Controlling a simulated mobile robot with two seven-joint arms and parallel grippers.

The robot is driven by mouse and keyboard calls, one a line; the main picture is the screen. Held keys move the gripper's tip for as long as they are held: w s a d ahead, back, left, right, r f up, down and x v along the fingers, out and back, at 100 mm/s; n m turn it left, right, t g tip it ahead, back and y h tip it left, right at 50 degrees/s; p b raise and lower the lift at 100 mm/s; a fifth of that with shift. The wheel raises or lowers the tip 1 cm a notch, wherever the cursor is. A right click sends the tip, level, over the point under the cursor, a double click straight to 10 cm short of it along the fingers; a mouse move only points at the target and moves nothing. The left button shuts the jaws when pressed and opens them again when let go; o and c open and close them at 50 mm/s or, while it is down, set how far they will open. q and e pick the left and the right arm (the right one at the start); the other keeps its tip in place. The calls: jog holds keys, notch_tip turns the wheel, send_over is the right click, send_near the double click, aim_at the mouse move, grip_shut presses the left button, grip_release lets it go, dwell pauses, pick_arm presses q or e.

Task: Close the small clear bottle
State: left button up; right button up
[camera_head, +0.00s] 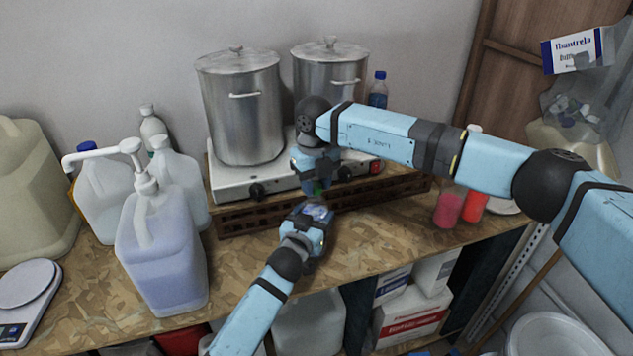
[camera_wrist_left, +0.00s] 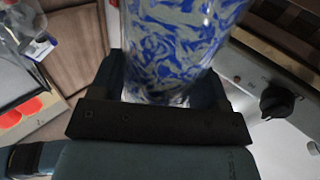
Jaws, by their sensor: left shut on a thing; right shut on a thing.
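My left gripper (camera_head: 318,213) is shut on the small clear bottle (camera_wrist_left: 175,45), which shows a blue-and-white marbled pattern in the left wrist view. The bottle stands between the two dark fingers there, and its top is cut off by the frame edge. In the head view the bottle is mostly hidden by the grippers. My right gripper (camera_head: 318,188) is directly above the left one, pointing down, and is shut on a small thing. A bit of green shows at its tips, seemingly the cap. I cannot tell whether the cap touches the bottle's neck.
Two steel pots (camera_head: 243,110) stand on a white hotplate (camera_head: 228,182) with black knobs, on a brown crate (camera_head: 255,218) right behind the grippers. A pump jug (camera_head: 165,255) stands at left. Red bottles (camera_head: 449,205) stand at right. The wooden worktop (camera_head: 375,240) is clear around the grippers.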

jog(key=m, duration=0.4)
jog(key=shift+a, duration=0.1)
jog(key=m, duration=0.4)
jog(key=shift+m, duration=0.4)
jog(key=m, duration=0.6)
jog(key=shift+a+m, duration=0.2)
jog(key=shift+m, duration=0.1)
jog(key=m, duration=0.4)
jog(key=shift+w, duration=0.15)
jog(key=m, duration=0.7)
jog(key=a+m, duration=0.1)
jog(key=shift+a+r+m, duration=0.1)
jog(key=shift+a+m, duration=0.15)
jog(key=shift+m, duration=0.15)
jog(key=shift+d+m, duration=0.15)
jog(key=shift+m, duration=0.45)
jog(key=shift+w+d+m, duration=0.1)
jog(key=shift+d+m, duration=0.3)
jog(key=shift+d, duration=0.05)
